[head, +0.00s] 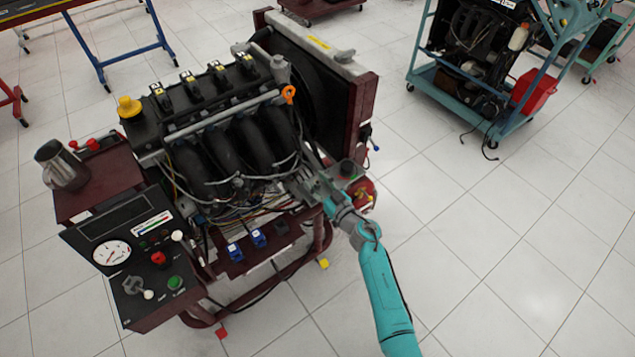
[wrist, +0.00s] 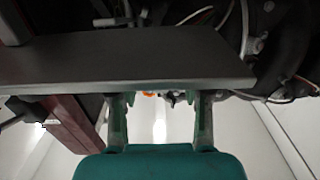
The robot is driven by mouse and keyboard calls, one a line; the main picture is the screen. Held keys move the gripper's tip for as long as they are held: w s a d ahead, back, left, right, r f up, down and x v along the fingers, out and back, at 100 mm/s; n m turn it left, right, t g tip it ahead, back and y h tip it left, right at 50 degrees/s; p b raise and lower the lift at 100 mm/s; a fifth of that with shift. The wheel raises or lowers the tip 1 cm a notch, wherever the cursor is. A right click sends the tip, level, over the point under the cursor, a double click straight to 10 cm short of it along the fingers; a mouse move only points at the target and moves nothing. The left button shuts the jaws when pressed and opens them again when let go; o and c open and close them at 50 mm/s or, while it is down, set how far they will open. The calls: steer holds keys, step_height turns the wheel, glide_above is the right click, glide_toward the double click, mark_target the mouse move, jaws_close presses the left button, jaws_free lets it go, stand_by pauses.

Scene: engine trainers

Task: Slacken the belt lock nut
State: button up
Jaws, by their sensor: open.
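The engine trainer (head: 225,130) stands in the head view, with belts, hoses and wiring crowded on the side towards my arm. My gripper (head: 308,186) reaches in at the engine's lower right side, beside the radiator frame. In the wrist view my gripper (wrist: 161,102) is open, with its two fingers apart. Nothing shows clearly held between them. A dark grey plate (wrist: 100,62) crosses the wrist view and seems to cover the fingertips. A small orange part (wrist: 149,95) shows between the fingers at the plate's lower edge. I cannot make out the belt lock nut in either view.
The radiator (head: 318,52) in its dark red frame rises behind my gripper. A control panel (head: 135,250) with a gauge juts out at the left. A teal engine stand (head: 465,75) is at the upper right. The tiled floor (head: 500,235) on the right is clear.

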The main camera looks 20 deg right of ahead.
steer(key=shift+c, duration=0.3)
jaws_close()
steer(key=shift+n+y, duration=0.3)
steer(key=shift+y, duration=0.1)
steer(key=n+g+y, duration=0.2)
steer(key=y, duration=0.1)
steer(key=n+g+y, duration=0.2)
steer(key=shift+w+d+y, duration=0.1)
steer(key=shift+d+y, duration=0.05)
steer(key=shift+y, duration=0.25)
steer(key=n+g+y, duration=0.4)
steer(key=n+g, duration=0.1)
steer(key=g, duration=0.1)
steer(key=shift+r, duration=0.1)
steer(key=shift+n+g+y, duration=0.5)
steer(key=shift+n+g, duration=0.1)
steer(key=shift+g, duration=0.2)
steer(key=shift+o, duration=0.3)
jaws_free()
